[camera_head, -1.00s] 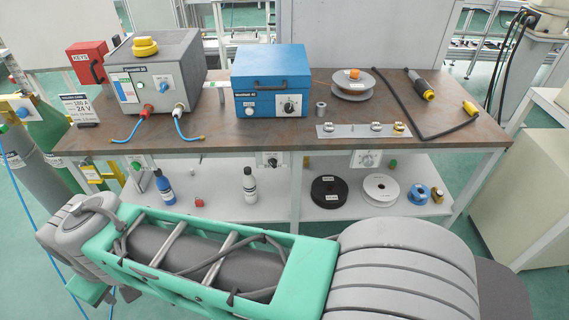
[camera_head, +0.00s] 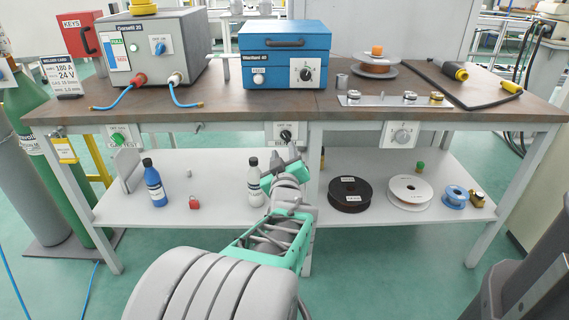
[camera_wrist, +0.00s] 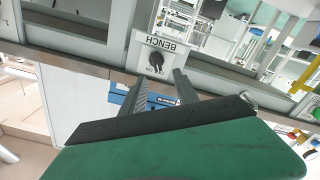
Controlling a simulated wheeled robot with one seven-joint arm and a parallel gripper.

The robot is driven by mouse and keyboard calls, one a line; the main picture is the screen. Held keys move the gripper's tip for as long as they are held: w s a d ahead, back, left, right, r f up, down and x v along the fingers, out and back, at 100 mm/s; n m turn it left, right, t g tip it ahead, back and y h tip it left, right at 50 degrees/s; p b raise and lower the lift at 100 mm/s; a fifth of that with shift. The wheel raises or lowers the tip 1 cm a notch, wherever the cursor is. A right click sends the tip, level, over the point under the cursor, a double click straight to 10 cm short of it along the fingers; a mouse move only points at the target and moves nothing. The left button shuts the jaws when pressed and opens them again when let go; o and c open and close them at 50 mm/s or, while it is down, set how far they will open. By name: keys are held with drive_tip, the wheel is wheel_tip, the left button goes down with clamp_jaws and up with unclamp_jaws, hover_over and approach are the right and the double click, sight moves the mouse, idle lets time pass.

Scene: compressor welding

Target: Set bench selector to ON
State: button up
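The bench selector (camera_head: 286,134) is a black rotary knob on a white plate under the front edge of the workbench. In the wrist view the selector (camera_wrist: 156,58) appears upside down, with the word BENCH above the knob and OFF/ON marks below it. Which mark the knob points at is too small to tell. My gripper (camera_head: 282,162) is just below and in front of the selector in the head view. In the wrist view my gripper (camera_wrist: 160,77) is open and empty, its two fingers apart and reaching toward the plate without touching the knob.
The workbench (camera_head: 215,110) carries a blue welder box (camera_head: 285,70) and a grey power unit (camera_head: 165,55). The lower shelf holds a white bottle (camera_head: 255,190) and spools (camera_head: 410,190).

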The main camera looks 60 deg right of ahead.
sight(284, 136)
drive_tip(key=b+x, duration=0.1)
drive_tip(key=x, duration=0.6)
drive_tip(key=shift+d+r, duration=0.15)
drive_tip(key=shift+d, duration=0.25)
clamp_jaws()
